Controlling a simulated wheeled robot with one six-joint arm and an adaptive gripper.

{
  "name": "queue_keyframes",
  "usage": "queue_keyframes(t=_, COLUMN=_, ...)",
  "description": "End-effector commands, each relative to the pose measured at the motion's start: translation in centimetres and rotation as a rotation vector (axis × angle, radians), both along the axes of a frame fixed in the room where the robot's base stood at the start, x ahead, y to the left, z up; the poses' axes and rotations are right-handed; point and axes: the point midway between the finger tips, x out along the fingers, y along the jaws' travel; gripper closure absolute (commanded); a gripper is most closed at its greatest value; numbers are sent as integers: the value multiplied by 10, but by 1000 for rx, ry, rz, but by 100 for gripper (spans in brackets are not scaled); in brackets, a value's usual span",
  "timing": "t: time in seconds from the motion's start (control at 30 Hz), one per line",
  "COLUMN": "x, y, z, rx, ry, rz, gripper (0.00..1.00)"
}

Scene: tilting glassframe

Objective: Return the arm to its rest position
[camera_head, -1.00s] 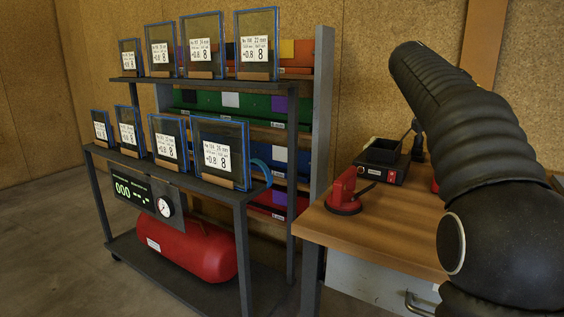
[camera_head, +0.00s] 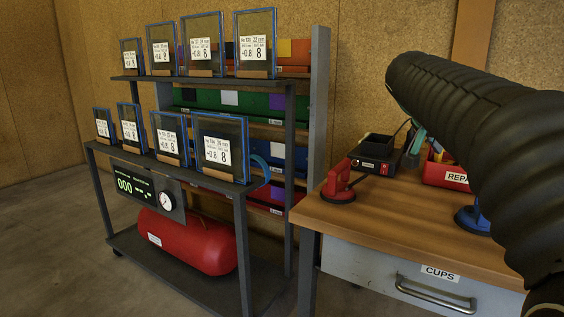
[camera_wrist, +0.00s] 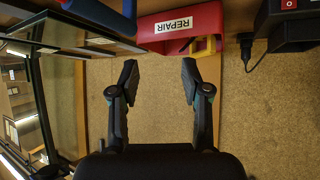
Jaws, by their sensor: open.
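My arm (camera_head: 465,125) reaches across the right side of the head view in a black ribbed cover. My gripper (camera_wrist: 158,80) shows in the wrist view, with its two dark fingers apart and nothing between them. Behind and above the fingers in that view are the cork wall (camera_wrist: 155,110) and a red bin labelled REPAIR (camera_wrist: 178,28). In the head view the gripper is mostly hidden by the arm; only a small teal and dark part shows above the bench.
A wooden bench (camera_head: 385,222) holds a red suction cup (camera_head: 340,184), a black box (camera_head: 378,158), the red REPAIR bin (camera_head: 446,174) and a blue suction cup (camera_head: 472,220). At left stands a rack (camera_head: 200,185) with several framed glass panes and a red tank (camera_head: 186,241).

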Motion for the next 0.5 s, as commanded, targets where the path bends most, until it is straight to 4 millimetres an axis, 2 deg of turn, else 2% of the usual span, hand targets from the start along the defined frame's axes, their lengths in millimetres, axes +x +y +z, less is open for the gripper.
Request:
queue_keyframes(t=0.03, x=-16, y=12, z=-12, rx=17, ry=32, rz=53, gripper=53)
queue_keyframes(t=0.27, x=-89, y=72, z=-83, rx=100, ry=192, rz=346, gripper=53)
queue_keyframes(t=0.5, x=-170, y=131, z=-167, rx=171, ry=296, rz=649, gripper=53)
